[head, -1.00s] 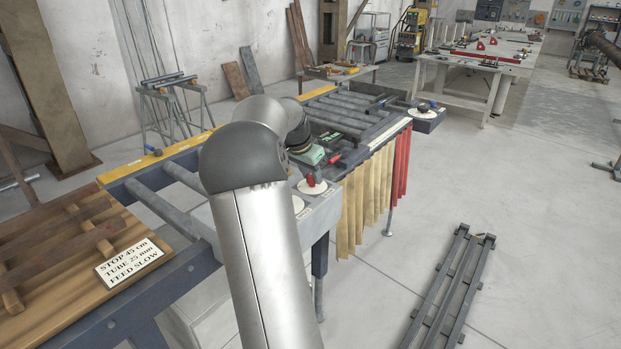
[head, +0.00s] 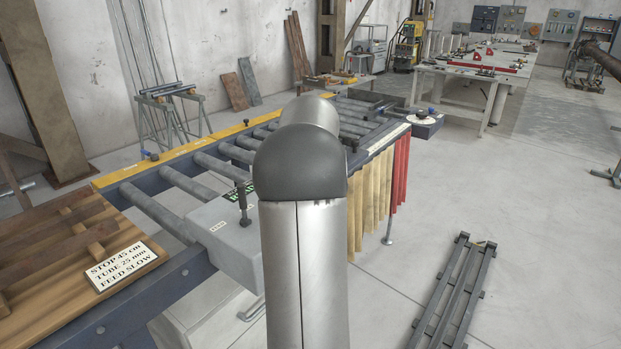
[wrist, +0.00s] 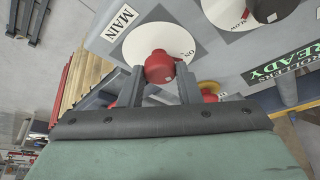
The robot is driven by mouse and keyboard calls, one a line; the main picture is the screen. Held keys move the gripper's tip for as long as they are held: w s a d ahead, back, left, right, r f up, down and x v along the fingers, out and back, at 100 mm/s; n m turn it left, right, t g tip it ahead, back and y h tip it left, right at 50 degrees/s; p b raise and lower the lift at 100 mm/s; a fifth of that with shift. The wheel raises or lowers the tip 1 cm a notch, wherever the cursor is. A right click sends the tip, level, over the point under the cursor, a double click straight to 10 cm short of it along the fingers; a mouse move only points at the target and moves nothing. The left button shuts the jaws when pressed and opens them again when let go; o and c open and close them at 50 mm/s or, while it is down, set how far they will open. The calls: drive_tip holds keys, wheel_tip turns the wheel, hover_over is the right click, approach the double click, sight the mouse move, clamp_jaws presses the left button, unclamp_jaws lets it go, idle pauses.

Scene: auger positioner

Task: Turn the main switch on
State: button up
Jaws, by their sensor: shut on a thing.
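The main switch is a red knob (wrist: 159,67) on a round white dial (wrist: 139,43) beside a plate reading MAIN, seen in the wrist view. Part of the word ON shows on the dial near the knob. My gripper (wrist: 159,78) is shut on the red knob, with one dark finger on each side of it. In the head view my own arm hides the gripper and the switch.
A green ROLLER READY sign (wrist: 290,62) is on the same panel.

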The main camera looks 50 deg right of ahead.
drive_tip(key=shift+d+n+t+y, duration=0.1)
drive_tip(key=shift+n+t+y, duration=0.35)
drive_tip(key=shift+n, duration=1.15)
drive_tip(key=o, duration=0.9)
drive_tip(key=shift+o, duration=0.2)
drive_tip(key=shift+s+r, duration=0.1)
drive_tip(key=v, duration=1.7)
drive_tip(key=shift+d+r, duration=0.15)
drive_tip(key=shift+r, duration=0.05)
